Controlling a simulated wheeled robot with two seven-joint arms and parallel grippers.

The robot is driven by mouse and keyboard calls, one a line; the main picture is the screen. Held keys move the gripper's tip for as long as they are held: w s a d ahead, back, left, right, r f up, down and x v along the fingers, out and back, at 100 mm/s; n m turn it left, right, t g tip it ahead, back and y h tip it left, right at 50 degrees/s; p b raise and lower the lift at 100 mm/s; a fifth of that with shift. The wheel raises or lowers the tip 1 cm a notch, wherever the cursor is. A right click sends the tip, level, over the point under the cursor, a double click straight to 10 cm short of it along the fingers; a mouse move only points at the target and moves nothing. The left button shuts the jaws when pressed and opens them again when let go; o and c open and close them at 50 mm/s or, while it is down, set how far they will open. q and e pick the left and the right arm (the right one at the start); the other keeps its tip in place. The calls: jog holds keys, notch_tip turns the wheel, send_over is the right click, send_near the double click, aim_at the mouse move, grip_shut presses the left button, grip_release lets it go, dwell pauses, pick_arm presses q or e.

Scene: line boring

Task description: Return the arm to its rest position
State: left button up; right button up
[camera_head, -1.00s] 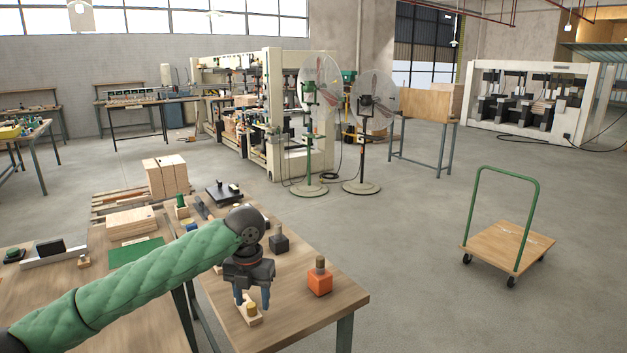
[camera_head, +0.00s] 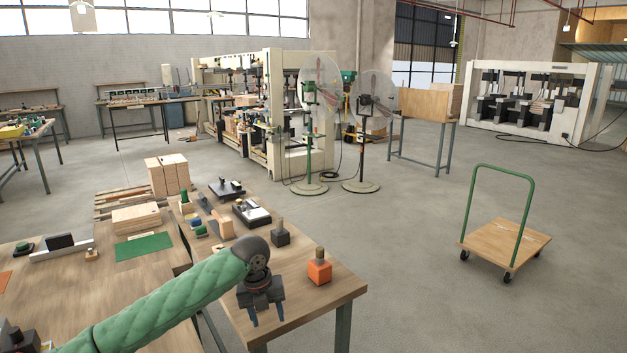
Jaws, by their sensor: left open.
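My left arm (camera_head: 160,308), in a green quilted sleeve, reaches in from the lower left over the wooden workbench. My left gripper (camera_head: 267,318) points down near the bench's front edge. Its two blue-grey fingers are apart, and nothing shows between them. An orange block with a knob (camera_head: 319,270) stands to its right, apart from it. A dark block with a knob (camera_head: 280,235) stands behind it. My right gripper is not in the picture.
A second workbench (camera_head: 130,300) adjoins at the left, with a green mat (camera_head: 143,247) and wooden blocks (camera_head: 136,218). A black-and-white device (camera_head: 251,213) sits on the near bench. A green-handled cart (camera_head: 505,243) stands on open floor at the right.

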pick_arm(q)
notch_tip(320, 180, down, 21)
jog(key=d+n+t+h, duration=0.1)
jog(key=d+n+h, duration=0.15)
jog(key=n, duration=0.75)
jog(key=s+a+f+n+t, duration=0.1)
jog(key=s+f+n, duration=0.3)
jog(key=f, duration=0.6)
jog(key=s+a+f+n, duration=0.1)
jog(key=s+f+n, duration=0.35)
jog(key=f, duration=0.45)
jog(key=s+a+f+n+y, duration=0.2)
jog(key=s+a+f+n, duration=0.2)
jog(key=s+f, duration=1)
jog(key=s+a+f+n+y+b, duration=0.1)
jog(key=s+a+f+n, duration=0.3)
jog(key=s+f+n, duration=0.5)
jog(key=s+f, duration=0.3)
jog(key=s, duration=0.4)
jog(key=s+f, duration=0.3)
jog(key=s, duration=0.3)
jog(key=shift+s+a+f+g+y, duration=0.2)
jog(key=shift+s+a+g+y, duration=0.05)
jog(key=shift+s+g+y, duration=0.15)
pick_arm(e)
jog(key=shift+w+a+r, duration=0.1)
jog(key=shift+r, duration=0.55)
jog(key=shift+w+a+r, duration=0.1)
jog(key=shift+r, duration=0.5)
